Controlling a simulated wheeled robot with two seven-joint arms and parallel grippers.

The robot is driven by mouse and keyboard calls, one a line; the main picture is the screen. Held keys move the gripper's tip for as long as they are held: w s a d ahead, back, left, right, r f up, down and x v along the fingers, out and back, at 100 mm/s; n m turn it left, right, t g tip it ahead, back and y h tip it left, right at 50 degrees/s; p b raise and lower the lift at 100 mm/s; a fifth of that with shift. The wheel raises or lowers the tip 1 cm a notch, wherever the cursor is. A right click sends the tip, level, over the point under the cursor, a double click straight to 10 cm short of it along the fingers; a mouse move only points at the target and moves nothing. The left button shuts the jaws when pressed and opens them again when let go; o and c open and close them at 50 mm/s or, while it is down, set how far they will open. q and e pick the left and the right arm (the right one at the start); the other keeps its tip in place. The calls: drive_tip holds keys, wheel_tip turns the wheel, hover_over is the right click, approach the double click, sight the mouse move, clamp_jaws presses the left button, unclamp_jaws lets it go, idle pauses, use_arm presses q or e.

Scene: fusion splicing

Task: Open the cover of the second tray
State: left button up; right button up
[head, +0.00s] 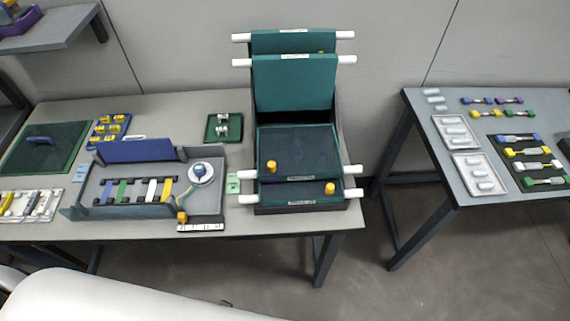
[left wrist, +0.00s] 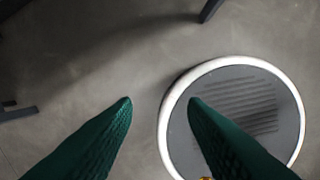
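The tray stack (head: 345,123) stands on the middle table. In its upper part, two teal panels with white side rods stand upright one behind the other: a rear panel (head: 285,42) and a larger front panel (head: 294,85). Below them, a dark green cover (head: 295,150) with a yellow knob (head: 271,167) lies flat. A lower cover edge with another yellow knob (head: 330,188) shows in front. The small labels are too blurred to read. Neither gripper shows in the head view.
Left of the stack are a small green tray (head: 223,128), a blue-lidded box (head: 140,150) with coloured strips, and a green mat (head: 45,148). A gap separates this table from the right table (head: 418,112), which holds trays and coloured parts. The table's front strip is mostly clear.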

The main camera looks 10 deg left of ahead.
sight(271, 168)
use_arm(q)
drive_tip(key=w+d+r+n+t+h+b, duration=0.15)
drive_tip(key=w+d+r+n+t, duration=0.45)
drive_tip(key=r, duration=0.7)
drive_tip(key=w+d+r+n+t+h+b, duration=0.1)
drive_tip(key=w+d+r+n+t+h, duration=0.4)
drive_tip(key=r+n, duration=0.6)
drive_tip(key=w+d+r+n+t+h+b, duration=0.1)
drive_tip(key=w+d+r+n+t, duration=0.45)
drive_tip(key=r, duration=0.95)
drive_tip(key=w+a+f+n+y, duration=0.15)
drive_tip(key=a+n+y, duration=0.25)
drive_tip(key=n, duration=0.4)
drive_tip(key=w+a+n+y, duration=0.2)
drive_tip(key=a+n+y, duration=0.25)
drive_tip(key=n, duration=0.35)
drive_tip(key=w+p, duration=0.3)
drive_tip(key=w, duration=0.7)
drive_tip(key=shift+w+f+p, duration=0.15)
drive_tip(key=shift+w+p, duration=0.05)
drive_tip(key=shift+p, duration=0.1)
drive_tip(key=shift+w+a, duration=0.1)
drive_tip(key=shift+w, duration=0.65)
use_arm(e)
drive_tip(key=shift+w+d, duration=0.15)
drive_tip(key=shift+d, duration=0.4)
